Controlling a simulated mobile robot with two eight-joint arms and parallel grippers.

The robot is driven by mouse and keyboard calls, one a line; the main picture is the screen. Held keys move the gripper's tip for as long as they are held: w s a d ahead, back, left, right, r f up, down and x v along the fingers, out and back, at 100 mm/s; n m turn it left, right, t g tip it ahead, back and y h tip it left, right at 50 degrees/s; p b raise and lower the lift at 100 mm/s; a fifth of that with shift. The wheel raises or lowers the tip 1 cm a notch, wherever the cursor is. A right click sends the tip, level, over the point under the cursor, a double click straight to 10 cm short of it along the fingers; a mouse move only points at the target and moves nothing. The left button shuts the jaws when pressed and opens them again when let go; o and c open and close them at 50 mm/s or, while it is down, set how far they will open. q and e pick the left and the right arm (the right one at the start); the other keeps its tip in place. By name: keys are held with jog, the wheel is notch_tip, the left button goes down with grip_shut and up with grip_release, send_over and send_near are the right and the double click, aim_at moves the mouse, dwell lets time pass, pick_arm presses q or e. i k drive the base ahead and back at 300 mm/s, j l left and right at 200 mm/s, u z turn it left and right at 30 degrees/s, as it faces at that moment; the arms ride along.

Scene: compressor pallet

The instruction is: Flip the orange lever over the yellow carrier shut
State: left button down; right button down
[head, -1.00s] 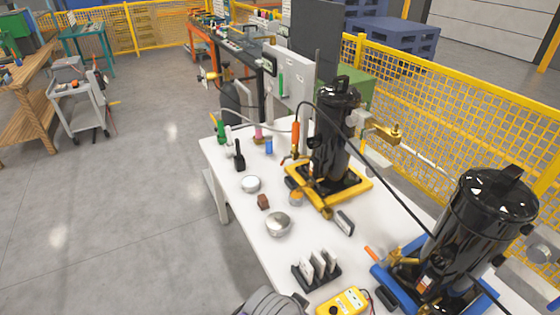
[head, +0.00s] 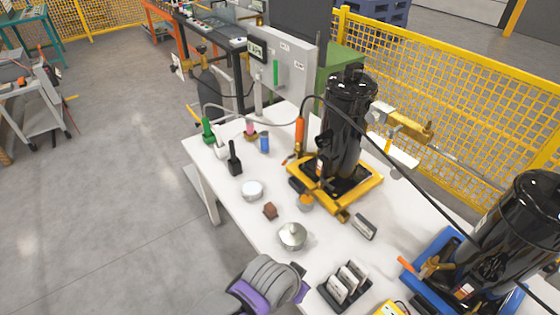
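The yellow carrier (head: 373,191) stands on the white table and bears a black compressor (head: 343,130). The orange lever (head: 299,132) stands upright at the carrier's left rear side, close to the compressor. Its lower end meets small metal parts near the carrier's edge, partly too small to make out. A grey ribbed part of my arm with purple panels reaches in at the bottom middle, short of the carrier and apart from the lever. No gripper fingers show on it. My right arm does not show.
A blue carrier (head: 412,281) with another black compressor (head: 517,235) and an orange handle (head: 406,264) is at the right. A dark hose arches over the table.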

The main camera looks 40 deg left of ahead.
aim_at(293, 155)
jog(key=j+z, duration=0.35)
jog(key=j, duration=1.15)
